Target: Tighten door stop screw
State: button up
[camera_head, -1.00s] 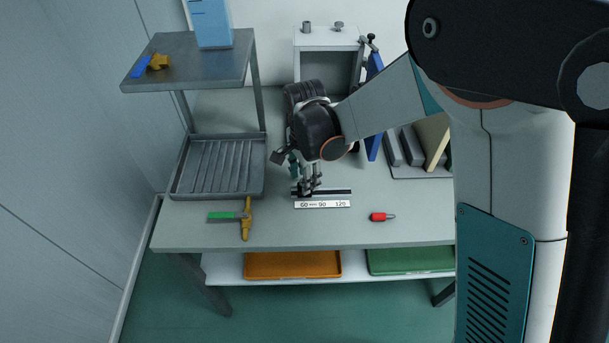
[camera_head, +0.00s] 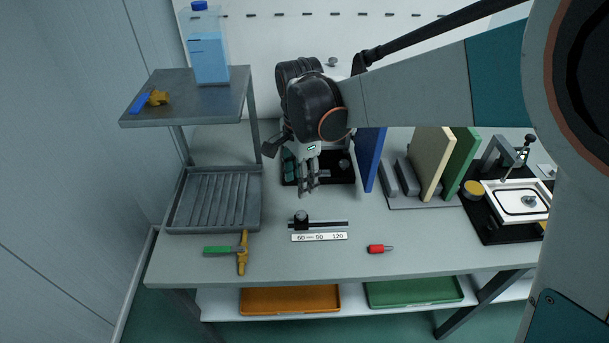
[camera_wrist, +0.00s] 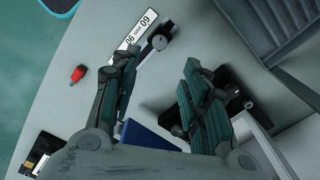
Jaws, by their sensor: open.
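A dark rail with a black sliding block and round knob (camera_head: 301,218) lies on the table behind a white scale label (camera_head: 319,237) marked 60, 90 and 120. The block is near the 60 end. The knob also shows in the wrist view (camera_wrist: 158,42), beyond my fingertips. My gripper (camera_head: 307,192) is open and empty, pointing down behind the rail and apart from it. In the wrist view its two fingers (camera_wrist: 160,64) stand wide apart. A blue upright panel (camera_head: 369,160) stands to the right of my gripper. Whether the knob is tight cannot be seen.
A red-handled tool (camera_head: 377,249) lies right of the scale. A green-and-yellow tool (camera_head: 242,251) lies left. A ribbed grey tray (camera_head: 168,218) sits under a raised shelf (camera_head: 180,105). Upright boards (camera_head: 432,165) stand in a rack at right.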

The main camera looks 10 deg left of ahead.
jog(key=shift+r, duration=0.1)
dwell(0.3)
jog(key=n+t+y+p, duration=0.35)
jog(key=n+p, duration=0.55)
jog(key=n, duration=1.2)
send_near(302, 214)
jog(key=shift+g, duration=0.45)
jog(key=b+x, duration=0.2)
jog(key=b, duration=0.1)
jog(key=b+x, duration=0.5)
jog(key=b, duration=0.1)
jog(key=shift+w+a+f, duration=0.15)
jog(key=shift+w+f, duration=0.15)
jog(key=shift+w, duration=0.2)
jog(key=shift+c, duration=0.6)
grip_shut()
